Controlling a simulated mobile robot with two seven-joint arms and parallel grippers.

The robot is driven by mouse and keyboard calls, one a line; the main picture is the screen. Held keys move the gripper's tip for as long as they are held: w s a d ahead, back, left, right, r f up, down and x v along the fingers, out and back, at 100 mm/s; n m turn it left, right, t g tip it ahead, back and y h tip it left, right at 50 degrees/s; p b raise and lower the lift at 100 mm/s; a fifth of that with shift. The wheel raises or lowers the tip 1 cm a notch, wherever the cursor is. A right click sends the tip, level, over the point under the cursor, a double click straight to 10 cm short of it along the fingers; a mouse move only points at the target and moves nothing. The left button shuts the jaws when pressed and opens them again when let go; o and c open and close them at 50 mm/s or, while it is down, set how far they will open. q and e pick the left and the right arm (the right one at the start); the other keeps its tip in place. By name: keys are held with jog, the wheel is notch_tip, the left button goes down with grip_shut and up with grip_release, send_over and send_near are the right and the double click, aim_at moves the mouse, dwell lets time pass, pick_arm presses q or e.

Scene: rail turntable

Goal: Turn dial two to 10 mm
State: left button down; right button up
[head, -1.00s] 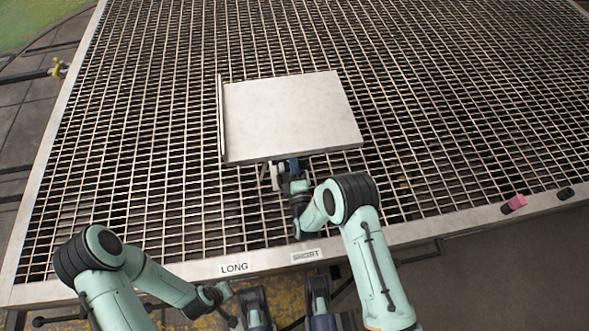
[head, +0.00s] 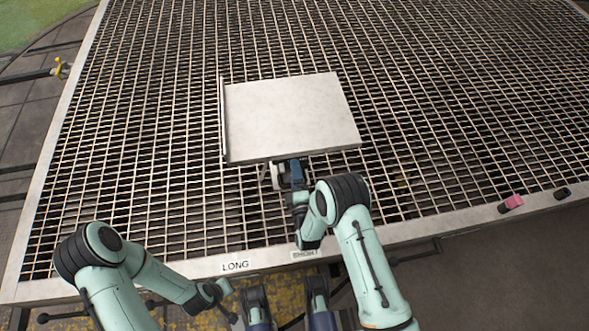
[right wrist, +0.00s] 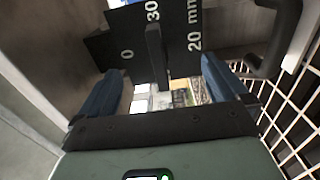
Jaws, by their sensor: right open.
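In the right wrist view a dark dial plate (right wrist: 115,46) carries the white marks 0, 30 and 20 mm. A dark upright bar (right wrist: 157,62) stands in front of it, its upper end just under the 30. My right gripper (right wrist: 161,90) is open, one blue finger on each side of the bar, with gaps on both sides. In the head view my right gripper (head: 292,172) is at the near edge of a pale flat-topped unit (head: 290,115), which hides the dial. My left gripper (head: 226,305) is low at the front; its jaws are unclear.
The unit stands on a wide metal grating (head: 430,120). The front rim carries LONG (head: 235,266) and SHORT (head: 305,254) labels. A pink object (head: 513,202) and a small dark one (head: 562,193) lie on the rim at right. In the right wrist view a dark curved handle (right wrist: 284,35) is close at upper right.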

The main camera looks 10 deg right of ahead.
pick_arm(q)
jog(key=shift+w+r+p, duration=0.1)
jog(key=shift+r+p, duration=0.7)
jog(key=shift+r, duration=0.25)
pick_arm(e)
jog(key=shift+s, duration=2.75)
